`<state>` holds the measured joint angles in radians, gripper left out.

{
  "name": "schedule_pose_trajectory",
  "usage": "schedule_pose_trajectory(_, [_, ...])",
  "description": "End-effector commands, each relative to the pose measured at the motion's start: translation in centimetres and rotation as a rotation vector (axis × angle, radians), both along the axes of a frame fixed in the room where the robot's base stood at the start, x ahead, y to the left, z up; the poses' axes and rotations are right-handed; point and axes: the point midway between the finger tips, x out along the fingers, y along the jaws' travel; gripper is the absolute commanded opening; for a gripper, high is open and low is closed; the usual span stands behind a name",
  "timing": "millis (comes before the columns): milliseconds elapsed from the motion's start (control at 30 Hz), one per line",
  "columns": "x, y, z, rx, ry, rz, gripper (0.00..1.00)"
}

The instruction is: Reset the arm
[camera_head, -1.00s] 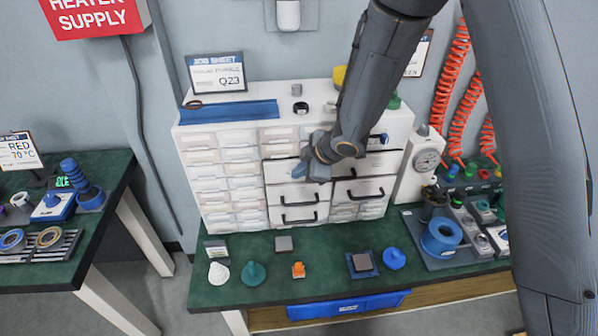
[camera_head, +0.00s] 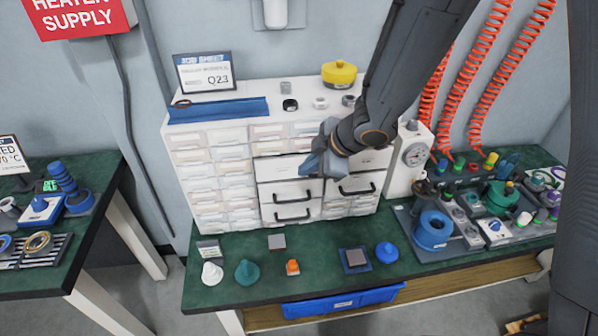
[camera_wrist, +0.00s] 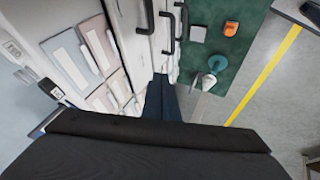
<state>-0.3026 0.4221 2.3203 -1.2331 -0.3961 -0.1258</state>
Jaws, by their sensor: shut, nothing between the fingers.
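My gripper (camera_head: 314,165) is in front of the upper drawers of the white drawer cabinet (camera_head: 190,225) in the head view. Its fingers are shut with nothing between them. In the wrist view the dark blue shut fingers (camera_wrist: 161,97) point towards the cabinet front and the green bench. My forearm crosses the right of the cabinet in the head view and hides part of its top and its upper right drawers. I cannot tell whether the fingertips touch the cabinet.
On the green bench (camera_head: 330,285) stand a white cone (camera_head: 212,273), a teal cone (camera_head: 247,273), an orange piece (camera_head: 292,267) and a blue knob (camera_head: 386,254). A pressure gauge (camera_head: 414,155) and red coiled hoses (camera_head: 455,100) are at right. A yellow pot (camera_head: 339,74) tops the cabinet.

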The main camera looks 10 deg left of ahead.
Motion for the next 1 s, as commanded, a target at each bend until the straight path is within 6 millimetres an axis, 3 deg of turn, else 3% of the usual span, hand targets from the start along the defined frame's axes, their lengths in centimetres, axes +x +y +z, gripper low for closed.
schedule_pose_trajectory(367, [0.0,-1.7,1.2,-0.005,0.002,-0.054,0.0])
schedule_pose_trajectory(467, [1.1,-4.7,1.6,-0.019,0.012,-0.207,0.0])
schedule_pose_trajectory(600, [1.5,-12.1,2.0,-0.044,0.074,-0.575,0.0])
schedule_pose_trajectory(667, [0.7,-15.5,2.0,-0.05,0.12,-0.748,0.0])
schedule_pose_trajectory(800, [-3.4,-21.5,1.7,-0.044,0.266,-1.124,0.0])
schedule_pose_trajectory(900, [-7.0,-23.8,1.5,-0.023,0.388,-1.346,0.0])
schedule_pose_trajectory(1000, [-10.0,-24.6,1.3,0.005,0.5,-1.508,0.0])
